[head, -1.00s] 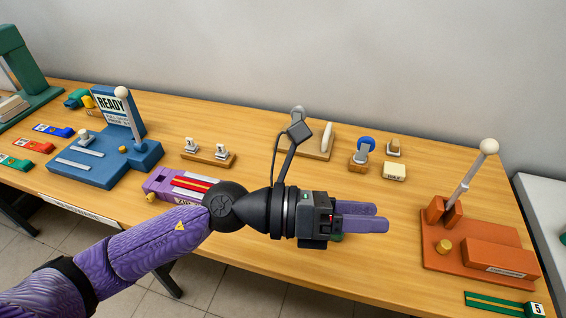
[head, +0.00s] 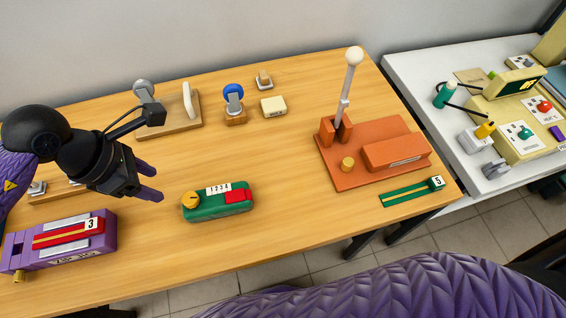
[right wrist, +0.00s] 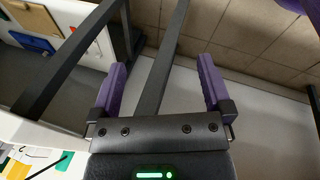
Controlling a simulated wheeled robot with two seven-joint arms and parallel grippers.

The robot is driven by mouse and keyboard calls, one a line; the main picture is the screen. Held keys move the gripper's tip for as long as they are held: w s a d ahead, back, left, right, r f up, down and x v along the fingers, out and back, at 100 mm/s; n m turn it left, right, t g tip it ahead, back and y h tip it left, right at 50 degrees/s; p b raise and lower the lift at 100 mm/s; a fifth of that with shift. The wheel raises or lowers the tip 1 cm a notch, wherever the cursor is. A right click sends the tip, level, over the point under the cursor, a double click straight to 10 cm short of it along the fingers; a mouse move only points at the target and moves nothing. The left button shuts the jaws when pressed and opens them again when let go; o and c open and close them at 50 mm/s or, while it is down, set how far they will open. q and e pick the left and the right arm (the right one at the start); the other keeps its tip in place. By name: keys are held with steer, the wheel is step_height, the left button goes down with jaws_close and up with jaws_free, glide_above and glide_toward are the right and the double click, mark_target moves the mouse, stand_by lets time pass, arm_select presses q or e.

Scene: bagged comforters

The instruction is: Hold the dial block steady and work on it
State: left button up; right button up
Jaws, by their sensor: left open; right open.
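The dial block (head: 232,209) is a green block lying on the table in the head view. It has a yellow dial at its left end, a white label reading 1 2 3 4, and a red part at its right end. My left gripper (head: 152,182) is open, to the left of the block and apart from it, with nothing between its fingers. My right gripper (right wrist: 161,80) is open and empty in the right wrist view, above floor and dark table legs. It is not seen in the head view, where a purple arm part of mine crosses the bottom right.
A purple block (head: 105,232) marked 3 lies left of the dial block. An orange base with a lever (head: 352,180) stands to the right, beside a green strip (head: 408,193) marked 5. A wooden board (head: 160,128) is behind. A white table (head: 420,75) adjoins on the right.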

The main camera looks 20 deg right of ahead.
steer(key=w+d+r+t+h, duration=0.1)
steer(key=w+d+r+h, duration=0.1)
steer(key=w+d+r, duration=0.35)
steer(key=w+d+r+t+h, duration=0.1)
steer(key=w+d+r, duration=0.2)
steer(key=d+r, duration=0.6)
steer(key=w+a+r+n+t+y, duration=0.3)
steer(key=w+r+n+t, duration=0.15)
steer(key=w+r, duration=0.35)
steer(key=w+a+r+n+t+y, duration=0.35)
steer(key=w+r+t, duration=0.25)
steer(key=w, duration=0.4)
steer(key=w+a+r+n+y, duration=0.1)
steer(key=a+r+n+y, duration=0.25)
steer(key=a, duration=0.25)
steer(key=m+g+y, duration=1)
steer(key=m+g, duration=0.4)
steer(key=m, duration=2)
glide_toward(243, 191)
steer(key=shift+w+d+r, duration=0.2)
steer(key=shift+d+r, duration=0.1)
steer(key=shift+r, duration=0.2)
steer(key=shift+a+f+n+g, duration=0.15)
steer(key=shift+a+n+g, duration=0.15)
steer(key=shift+n, duration=0.25)
steer(key=shift+h, duration=0.3)
steer(key=x, duration=0.9)
steer(key=shift+a+f, duration=0.15)
steer(key=shift+a, duration=0.1)
steer(key=c, duration=0.9)
